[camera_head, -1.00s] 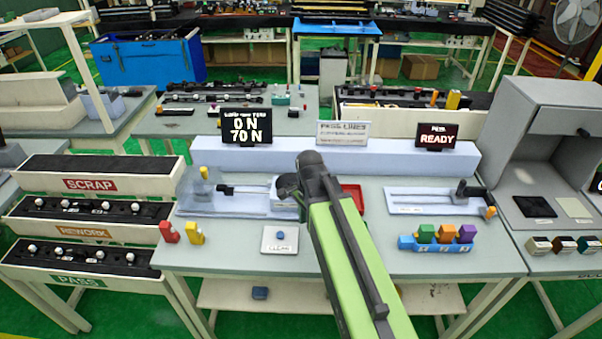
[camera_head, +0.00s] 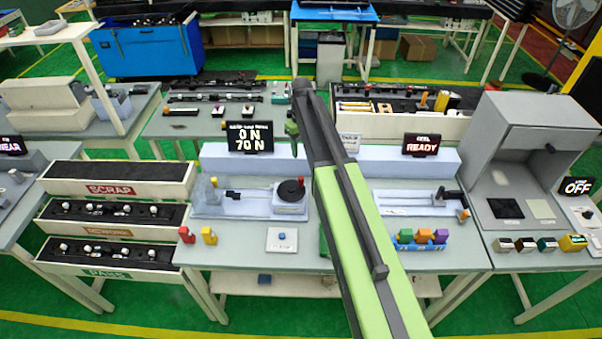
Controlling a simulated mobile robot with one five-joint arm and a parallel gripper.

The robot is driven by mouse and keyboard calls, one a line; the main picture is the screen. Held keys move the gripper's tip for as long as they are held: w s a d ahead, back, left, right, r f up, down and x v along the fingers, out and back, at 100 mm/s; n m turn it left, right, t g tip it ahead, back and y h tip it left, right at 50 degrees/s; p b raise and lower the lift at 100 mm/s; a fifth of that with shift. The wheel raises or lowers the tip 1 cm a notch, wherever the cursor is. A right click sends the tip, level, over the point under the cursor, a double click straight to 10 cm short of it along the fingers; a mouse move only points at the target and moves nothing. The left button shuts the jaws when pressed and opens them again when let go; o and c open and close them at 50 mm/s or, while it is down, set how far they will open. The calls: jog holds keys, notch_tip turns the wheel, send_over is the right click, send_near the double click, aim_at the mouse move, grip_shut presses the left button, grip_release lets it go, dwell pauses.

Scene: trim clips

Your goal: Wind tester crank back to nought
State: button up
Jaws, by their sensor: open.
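The tester (camera_head: 240,204) is a pale bench unit with a clear guard at its left end and a rail along it. Its crank (camera_head: 290,190), a black round wheel with a small upright knob, sits on the block at its right end. The display (camera_head: 249,137) behind reads 0 N over 70 N. My gripper (camera_head: 294,150) hangs from the raised arm, above the crank in the picture and apart from it. It is small and partly edge-on; I see nothing held in it. My green arm covers the bench right of the crank.
A second fixture (camera_head: 410,200) with a READY display (camera_head: 422,145) stands to the right. Coloured blocks (camera_head: 422,238) sit at the front right. Red (camera_head: 186,234) and yellow (camera_head: 209,235) pieces and a blue-button pad (camera_head: 282,239) lie in front. Bins (camera_head: 120,170) stand at left.

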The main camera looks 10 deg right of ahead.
aim_at(301, 177)
notch_tip(301, 177, down, 18)
jog(key=b, duration=1.7)
jog(key=shift+b, duration=0.35)
jog(key=shift+r, duration=0.1)
jog(key=shift+r, duration=0.1)
grip_shut()
